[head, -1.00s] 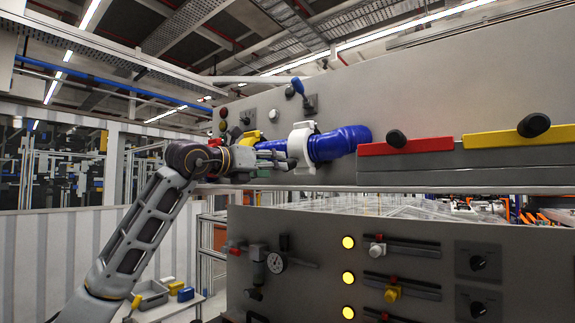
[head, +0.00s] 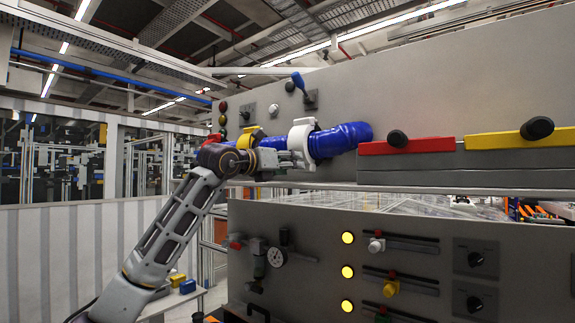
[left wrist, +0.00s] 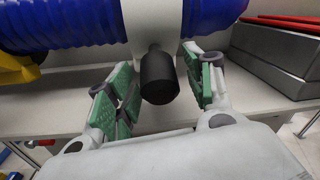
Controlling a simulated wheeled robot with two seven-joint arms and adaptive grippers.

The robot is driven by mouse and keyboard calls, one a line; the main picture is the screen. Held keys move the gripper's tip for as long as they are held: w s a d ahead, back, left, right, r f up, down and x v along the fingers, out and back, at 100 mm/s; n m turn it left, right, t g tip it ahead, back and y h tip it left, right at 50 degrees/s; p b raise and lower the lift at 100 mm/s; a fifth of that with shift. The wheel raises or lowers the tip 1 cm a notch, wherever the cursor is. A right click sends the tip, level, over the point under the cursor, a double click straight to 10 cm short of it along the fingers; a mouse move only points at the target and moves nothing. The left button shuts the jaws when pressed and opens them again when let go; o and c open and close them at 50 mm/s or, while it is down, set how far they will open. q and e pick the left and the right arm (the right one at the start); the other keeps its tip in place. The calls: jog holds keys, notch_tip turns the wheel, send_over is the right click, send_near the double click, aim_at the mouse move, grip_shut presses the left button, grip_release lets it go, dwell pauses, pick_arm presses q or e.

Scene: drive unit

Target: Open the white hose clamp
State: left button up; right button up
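The white hose clamp (head: 302,140) sits around a blue hose (head: 340,140) on the upper grey panel. In the left wrist view the white clamp (left wrist: 154,25) shows at the top, with its black handle (left wrist: 157,76) pointing toward the camera. My left gripper (head: 292,160) is at the clamp's lower left in the head view. In the left wrist view the open green-padded fingers of my left gripper (left wrist: 160,88) stand on either side of the black handle, with gaps to it. My right gripper is not in view.
A yellow clamp (head: 250,138) sits on the hose to the left. A red-topped box (head: 406,147) and a yellow-topped box (head: 520,137) stand on the shelf at right.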

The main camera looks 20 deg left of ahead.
pick_arm(q)
grip_shut()
jog(key=shift+r, duration=0.1)
